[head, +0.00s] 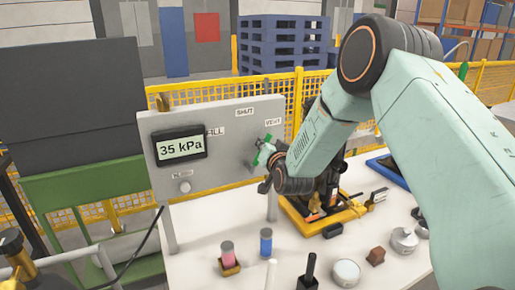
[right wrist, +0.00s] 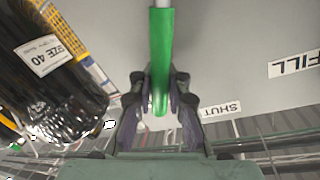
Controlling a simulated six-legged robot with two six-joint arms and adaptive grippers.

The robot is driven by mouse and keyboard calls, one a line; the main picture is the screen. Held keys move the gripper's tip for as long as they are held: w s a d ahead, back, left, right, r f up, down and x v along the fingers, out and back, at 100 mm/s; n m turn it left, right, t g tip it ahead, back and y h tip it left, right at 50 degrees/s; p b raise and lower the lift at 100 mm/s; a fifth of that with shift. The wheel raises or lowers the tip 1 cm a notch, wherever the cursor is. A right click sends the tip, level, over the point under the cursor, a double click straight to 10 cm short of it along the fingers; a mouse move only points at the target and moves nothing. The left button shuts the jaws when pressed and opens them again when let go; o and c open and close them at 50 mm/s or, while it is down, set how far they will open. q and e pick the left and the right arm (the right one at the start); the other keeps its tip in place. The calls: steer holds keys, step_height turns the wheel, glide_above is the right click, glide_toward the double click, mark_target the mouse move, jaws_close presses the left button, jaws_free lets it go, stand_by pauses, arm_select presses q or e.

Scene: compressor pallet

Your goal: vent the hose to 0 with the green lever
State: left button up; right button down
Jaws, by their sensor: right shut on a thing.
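A grey panel (head: 225,164) stands upright on the white table, with a display (head: 180,146) reading 35 kPa. The panel carries the labels FILL (head: 214,131), SHUT (head: 244,112) and VENT (head: 273,121). The green lever (head: 264,154) is on the panel's right part, below VENT and partly hidden by my right gripper (head: 266,171). In the right wrist view the green lever (right wrist: 161,55) runs down between the fingers of my right gripper (right wrist: 160,105), which is shut on its end. I cannot make out the lever's exact pointing. My left gripper is not in view.
A yellow tray (head: 300,222) stands right of the panel under my right arm. Pink (head: 228,253) and blue (head: 266,242) cylinders and several small parts stand on the table's front. A dark cylinder labelled SIZE 40 (right wrist: 60,85) is at the wrist view's left. A yellow fence (head: 215,93) runs behind.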

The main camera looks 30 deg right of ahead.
steer(key=shift+s+d+f+m+g+y+b, duration=0.2)
steer(key=shift+d+f+m+b, duration=0.5)
steer(key=shift+m, duration=0.25)
steer(key=shift+s+d+f+m+g+y+b, duration=0.1)
steer(key=shift+d+f+m+y+b, duration=0.1)
steer(key=shift+d+f+m+b, duration=0.6)
steer(key=shift+a+r, duration=0.1)
steer(key=shift+a, duration=0.15)
steer(key=c, duration=1.7)
jaws_free()
steer(key=o, duration=0.4)
steer(key=shift+s+r, duration=0.15)
steer(key=shift+r, duration=0.2)
steer(key=shift+w, duration=0.2)
